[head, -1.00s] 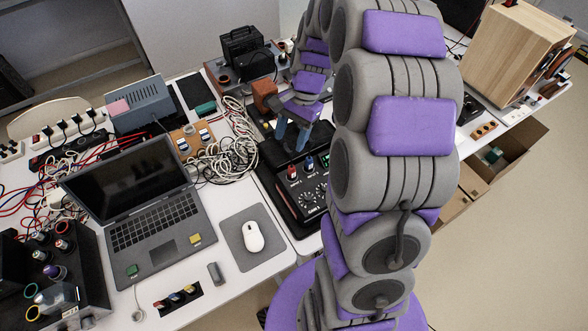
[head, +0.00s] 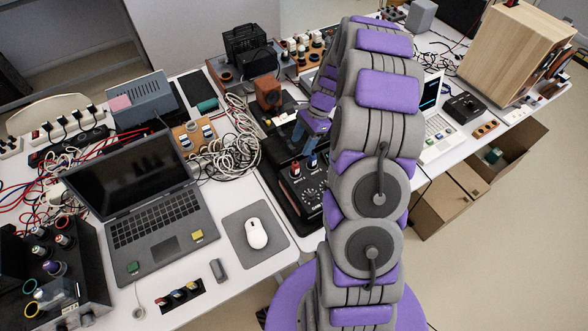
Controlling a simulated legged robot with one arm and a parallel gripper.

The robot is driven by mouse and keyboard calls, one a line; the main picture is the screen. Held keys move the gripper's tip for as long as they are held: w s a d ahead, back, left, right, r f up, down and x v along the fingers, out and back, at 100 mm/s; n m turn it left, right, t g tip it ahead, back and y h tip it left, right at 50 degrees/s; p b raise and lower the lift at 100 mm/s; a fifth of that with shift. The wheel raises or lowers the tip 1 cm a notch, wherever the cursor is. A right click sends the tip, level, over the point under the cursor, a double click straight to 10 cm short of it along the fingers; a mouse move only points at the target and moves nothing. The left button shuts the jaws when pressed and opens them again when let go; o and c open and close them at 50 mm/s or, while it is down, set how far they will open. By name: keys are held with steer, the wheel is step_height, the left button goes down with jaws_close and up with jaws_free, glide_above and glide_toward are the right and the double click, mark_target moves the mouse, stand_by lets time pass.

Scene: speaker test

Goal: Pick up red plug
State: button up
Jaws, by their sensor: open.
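A red plug (head: 296,169) stands on the black control box (head: 280,193), beside a blue one (head: 312,162). My gripper (head: 304,138) is over the back of this box, above and behind the red plug in the picture. A bluish finger shows, and my arm hides part of the gripper. It is open, and the red plug stands apart from it. My arm also covers the right side of the box.
A laptop (head: 150,215), a white mouse (head: 256,232) on a grey mat and tangled white cables (head: 232,150) lie left of the box. A brown speaker-like block (head: 268,92) stands behind. Cardboard boxes (head: 447,205) are on the floor at right.

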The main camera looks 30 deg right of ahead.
mark_target(296, 162)
steer(key=x, duration=0.3)
steer(key=b+x, duration=0.1)
steer(key=x, duration=0.1)
steer(key=shift+d+f, duration=0.15)
steer(key=shift+d, duration=0.15)
steer(key=shift+d+f, duration=0.3)
steer(key=shift+f, duration=0.5)
steer(key=b+x, duration=0.1)
steer(key=x, duration=0.3)
steer(key=shift+a+f+b, duration=0.2)
steer(key=shift+a+b, duration=0.2)
steer(key=shift+a, duration=0.15)
steer(key=shift+d, duration=0.25)
steer(key=shift+c, duration=0.2)
steer(key=shift+d, duration=0.25)
steer(key=c, duration=0.3)
steer(key=shift+a, duration=0.3)
steer(key=c, duration=0.6)
steer(key=shift+d, duration=0.1)
jaws_close()
steer(key=shift+r, duration=0.1)
